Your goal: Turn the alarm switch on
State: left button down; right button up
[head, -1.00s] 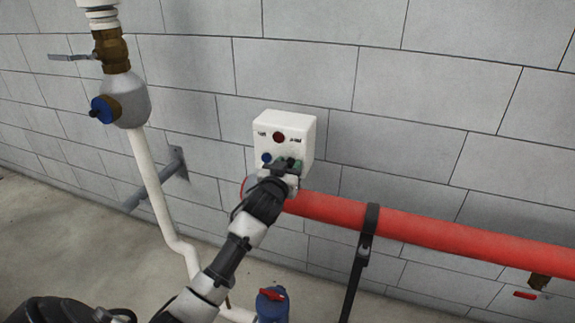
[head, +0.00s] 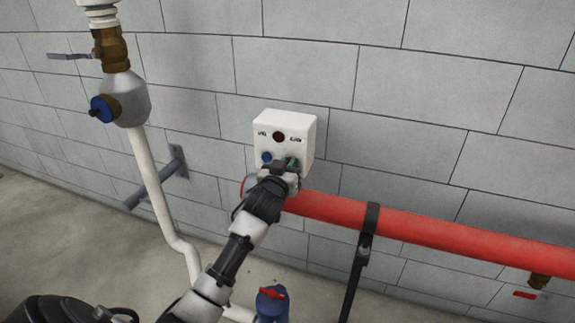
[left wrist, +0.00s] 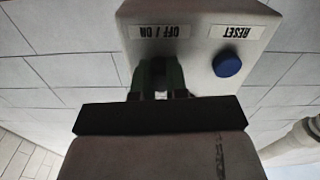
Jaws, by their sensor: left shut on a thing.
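The white alarm box (head: 300,130) is on the grey block wall, with a dark red round lamp (head: 278,137) and a blue button (head: 266,157) on its front. My left gripper (head: 288,163) is at the lower right of that front, shut on the alarm switch, which its green fingers mostly hide. The left wrist view shows the box upside down, with the OFF / ON label (left wrist: 159,32) by the fingers (left wrist: 158,78) and the blue button (left wrist: 227,65) under RESET. The switch's position cannot be read. My right gripper is not in view.
A thick red pipe (head: 430,229) runs right from just below the box, with a black support (head: 364,250). A white pipe (head: 155,190) with a brass valve (head: 111,50) stands at left. A blue valve with a red handle (head: 272,302) is low in front.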

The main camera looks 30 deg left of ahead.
pick_arm(q)
jog(key=n+p, duration=0.2)
jog(key=n, duration=0.3)
jog(key=shift+d+f, duration=0.1)
jog(key=shift+d, duration=0.05)
jog(key=shift+f+n+p, duration=0.15)
jog(key=shift+n+p, duration=1.2)
jog(key=shift+n, duration=1.55)
jog(key=c, duration=1.4)
grip_release()
jog(key=shift+d, duration=0.1)
jog(key=shift+c, duration=0.2)
jog(key=shift+o, duration=1.3)
jog(key=shift+s, duration=0.1)
jog(key=shift+o, duration=0.2)
jog(key=shift+r, duration=0.25)
jog(key=shift+s, duration=0.15)
